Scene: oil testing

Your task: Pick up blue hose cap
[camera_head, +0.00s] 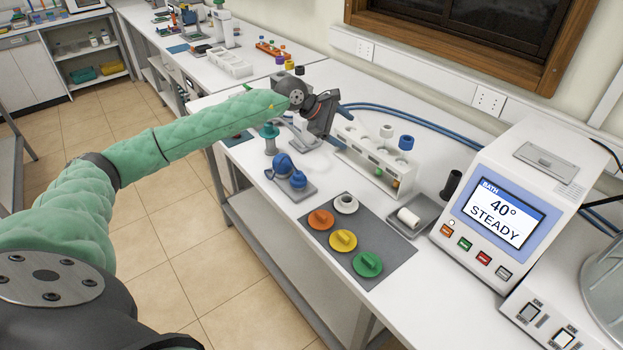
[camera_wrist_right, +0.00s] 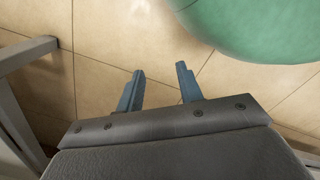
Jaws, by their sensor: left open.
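Two rounded blue pieces (camera_head: 282,163) sit on a small grey stand (camera_head: 303,192) near the front edge of the bench; I cannot tell for certain whether one is the blue hose cap. Orange (camera_head: 321,220), yellow (camera_head: 343,240) and green (camera_head: 367,264) caps with raised grips lie on a dark mat (camera_head: 394,254), beside a white ring-shaped piece (camera_head: 346,202). My left gripper (camera_head: 336,113) is open above the bench, beyond the blue pieces and left of the white rack; its fingertips are hard to see. My right gripper (camera_wrist_right: 160,68) is open and empty above the tiled floor.
A white rack (camera_head: 372,165) holds vials, with a blue-topped one (camera_head: 405,143) at its right. Blue hoses (camera_head: 420,124) run along the back. A bath unit (camera_head: 515,205) stands at right. A grey tray (camera_head: 428,210) holds a white roll.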

